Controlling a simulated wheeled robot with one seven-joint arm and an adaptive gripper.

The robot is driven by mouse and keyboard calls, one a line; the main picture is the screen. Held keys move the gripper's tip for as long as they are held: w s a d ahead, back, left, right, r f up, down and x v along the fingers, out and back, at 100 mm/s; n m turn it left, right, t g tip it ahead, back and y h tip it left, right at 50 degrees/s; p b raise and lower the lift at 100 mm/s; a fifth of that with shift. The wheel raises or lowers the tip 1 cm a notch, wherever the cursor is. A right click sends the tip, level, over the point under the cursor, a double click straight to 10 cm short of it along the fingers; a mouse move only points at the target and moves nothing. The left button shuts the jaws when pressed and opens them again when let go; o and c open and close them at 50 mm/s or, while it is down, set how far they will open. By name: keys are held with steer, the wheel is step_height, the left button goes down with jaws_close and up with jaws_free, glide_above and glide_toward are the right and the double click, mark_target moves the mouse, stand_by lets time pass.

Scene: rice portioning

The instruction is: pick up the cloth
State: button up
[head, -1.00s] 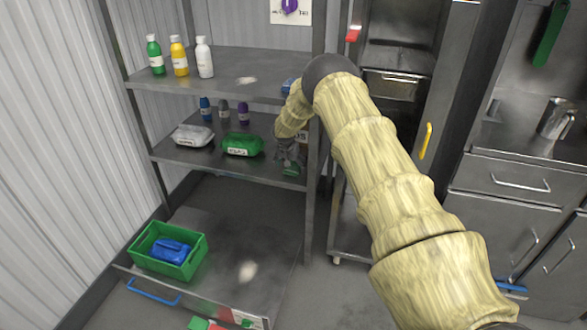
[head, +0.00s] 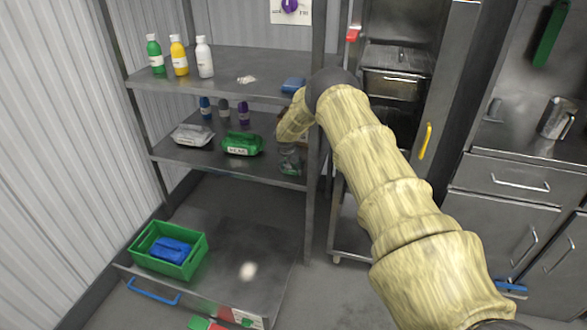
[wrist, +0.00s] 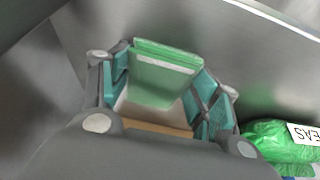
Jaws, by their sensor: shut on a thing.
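A green folded cloth (wrist: 160,75) with a pale band stands between the fingers of my gripper (wrist: 165,82) in the wrist view. The teal finger pads close on it from both sides. In the head view my gripper (head: 289,158) is at the right end of the middle shelf, and only a small bit of green shows at its tip. The shelf post and my arm partly hide it, and I cannot tell whether the cloth is clear of the shelf. A pale and tan surface shows below the cloth in the wrist view.
A green bag (head: 241,144) and a white bag (head: 192,135) lie on the middle shelf (head: 225,165). Small bottles stand behind them. A blue folded thing (head: 293,85) lies on the upper shelf. The shelf post (head: 314,195) is close to my gripper. A green crate (head: 195,259) stands below.

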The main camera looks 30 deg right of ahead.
mark_target(293, 165)
steer(key=shift+r, duration=0.1)
steer(key=shift+w+r, duration=0.1)
steer(key=shift+r, duration=0.45)
step_height(293, 165, up, 2)
steer(key=shift+r+b, duration=0.1)
steer(key=shift+b, duration=0.2)
steer(key=s+a+b, duration=0.1)
steer(key=s+a, duration=1)
steer(key=a, duration=0.3)
steer(key=shift+s, duration=0.2)
